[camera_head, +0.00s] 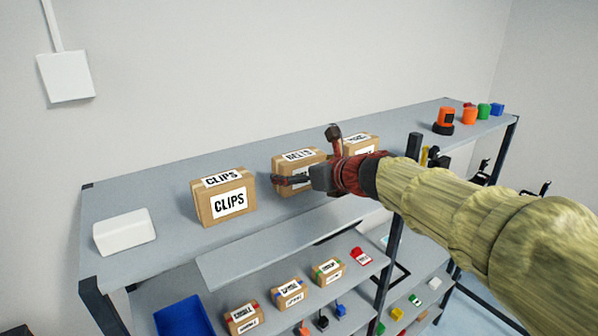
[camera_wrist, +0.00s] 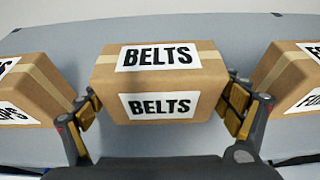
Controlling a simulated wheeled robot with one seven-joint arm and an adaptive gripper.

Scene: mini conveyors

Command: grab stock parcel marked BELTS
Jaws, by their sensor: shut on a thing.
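The parcel marked BELTS (camera_wrist: 158,83) is a brown cardboard box with white labels on its top and front. It stands upright on the grey top shelf. In the head view the BELTS parcel (camera_head: 291,160) is partly hidden by my gripper (camera_head: 305,165). In the wrist view my gripper (camera_wrist: 160,105) has one finger against each side of the parcel and is shut on it. Whether the box is lifted off the shelf cannot be told.
The CLIPS parcel (camera_head: 224,197) stands to the left and another labelled parcel (camera_head: 361,144) close to the right. A white block (camera_head: 124,232) lies at the shelf's left end. An orange-and-black object (camera_head: 444,121) and coloured items stand far right. Lower shelves hold small boxes.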

